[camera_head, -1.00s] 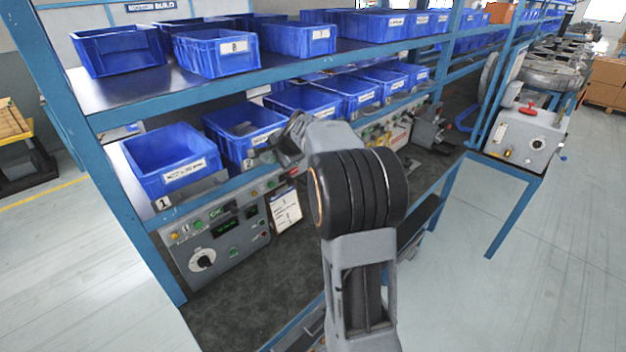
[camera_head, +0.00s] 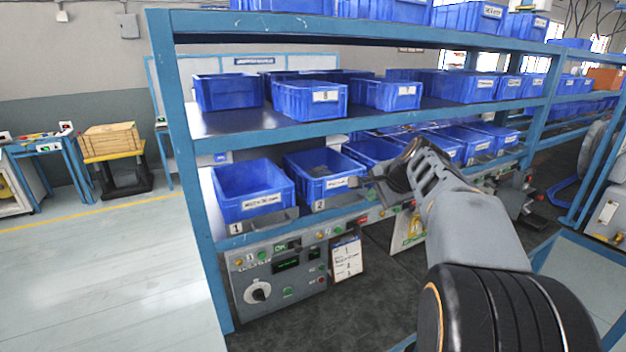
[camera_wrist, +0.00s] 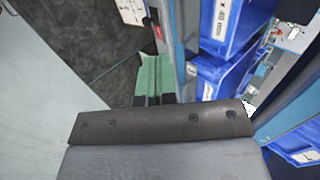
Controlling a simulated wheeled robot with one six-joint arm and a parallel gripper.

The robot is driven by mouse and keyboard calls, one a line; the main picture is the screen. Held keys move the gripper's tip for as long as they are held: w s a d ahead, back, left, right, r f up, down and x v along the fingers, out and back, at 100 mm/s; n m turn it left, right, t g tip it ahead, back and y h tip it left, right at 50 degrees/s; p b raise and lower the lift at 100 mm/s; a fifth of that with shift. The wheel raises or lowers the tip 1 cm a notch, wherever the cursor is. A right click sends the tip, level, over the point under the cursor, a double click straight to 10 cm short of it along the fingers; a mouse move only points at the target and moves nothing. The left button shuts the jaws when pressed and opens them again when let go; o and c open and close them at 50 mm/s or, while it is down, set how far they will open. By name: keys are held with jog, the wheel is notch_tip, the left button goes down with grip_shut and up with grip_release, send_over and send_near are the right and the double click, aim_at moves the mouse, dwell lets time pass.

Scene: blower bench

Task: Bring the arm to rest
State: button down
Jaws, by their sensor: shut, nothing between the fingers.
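My arm reaches up from the lower right of the head view, in front of the bench and its shelves. Its gripper (camera_head: 368,188) is a small grey shape past the wrist, overlapping the lower shelf's bins, and its fingers are hard to make out there. In the wrist view, the green fingers of my gripper (camera_wrist: 153,62) lie together beyond a dark bar, shut and with nothing between them. Dark bench surface and a shelf edge show behind them. I cannot tell how far the gripper is from the shelf.
Blue bins stand on the shelves, including a bin (camera_head: 252,190) above plate 1 and a bin (camera_head: 322,178) above plate 2. A control box (camera_head: 283,280) with a dial sits below, beside a paper card (camera_head: 346,258). Open floor (camera_head: 110,270) lies to the left.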

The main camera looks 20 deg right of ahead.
jog(key=s+a+f+n+g, duration=0.3)
jog(key=s+f+n, duration=0.3)
jog(key=s+f, duration=0.15)
jog(key=s+a+f+n, duration=0.3)
jog(key=s+a+n, duration=0.2)
jog(key=s+a, duration=0.1)
jog(key=s+a+f+n+h, duration=0.1)
jog(key=s+a+f+n, duration=0.2)
jog(key=s+a, duration=0.3)
jog(key=shift+s+a+n+g, duration=0.3)
jog(key=shift+a+n, duration=0.45)
jog(key=shift+n, duration=0.15)
jog(key=shift+w+a+f, duration=0.1)
dwell(1.4)
